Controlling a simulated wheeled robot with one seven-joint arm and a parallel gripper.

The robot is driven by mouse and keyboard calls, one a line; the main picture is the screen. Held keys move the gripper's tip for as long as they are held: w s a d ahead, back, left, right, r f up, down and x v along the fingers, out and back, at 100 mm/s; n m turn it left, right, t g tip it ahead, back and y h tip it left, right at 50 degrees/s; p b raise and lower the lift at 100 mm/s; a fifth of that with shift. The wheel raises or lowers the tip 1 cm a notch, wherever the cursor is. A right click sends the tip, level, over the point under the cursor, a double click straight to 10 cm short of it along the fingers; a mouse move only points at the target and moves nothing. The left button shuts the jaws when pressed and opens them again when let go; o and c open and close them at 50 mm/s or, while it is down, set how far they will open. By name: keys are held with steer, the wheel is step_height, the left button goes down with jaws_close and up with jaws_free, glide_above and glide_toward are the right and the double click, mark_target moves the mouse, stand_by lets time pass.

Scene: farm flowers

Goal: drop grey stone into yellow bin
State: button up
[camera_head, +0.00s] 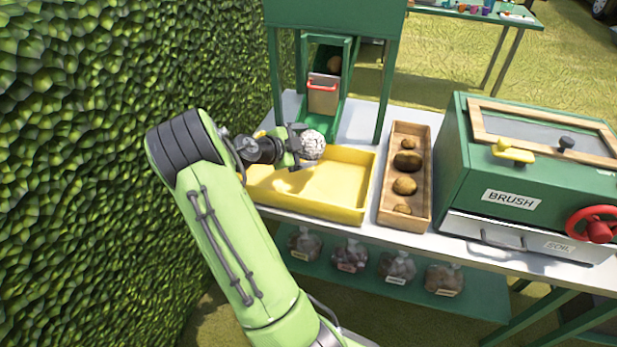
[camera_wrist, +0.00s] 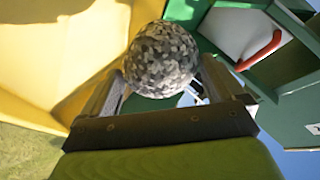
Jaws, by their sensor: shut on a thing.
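The grey stone (camera_head: 312,145) is round and speckled, and my gripper (camera_head: 297,146) is shut on it. In the wrist view the grey stone (camera_wrist: 161,60) sits between the two fingers of my gripper (camera_wrist: 160,85). The yellow bin (camera_head: 345,185) is a shallow open tray on the table's left end. In the head view my gripper and the stone are over the back part of the bin, seemingly above it. The bin's yellow wall (camera_wrist: 60,50) fills the left of the wrist view. My arm hides the bin's left side.
A green chute frame (camera_head: 333,20) with a red-handled gate (camera_head: 322,90) stands just behind the bin. A wooden tray (camera_head: 388,200) with several brown potatoes is to its right. Further right is a green BRUSH box (camera_head: 470,165). A hedge (camera_head: 80,200) borders the left.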

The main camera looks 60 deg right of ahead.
steer(key=shift+r, duration=0.1)
steer(key=o, duration=1.4)
steer(key=p+v, duration=0.2)
steer(key=v, duration=1.3)
steer(key=shift+a+r, duration=0.2)
steer(key=shift+a, duration=0.15)
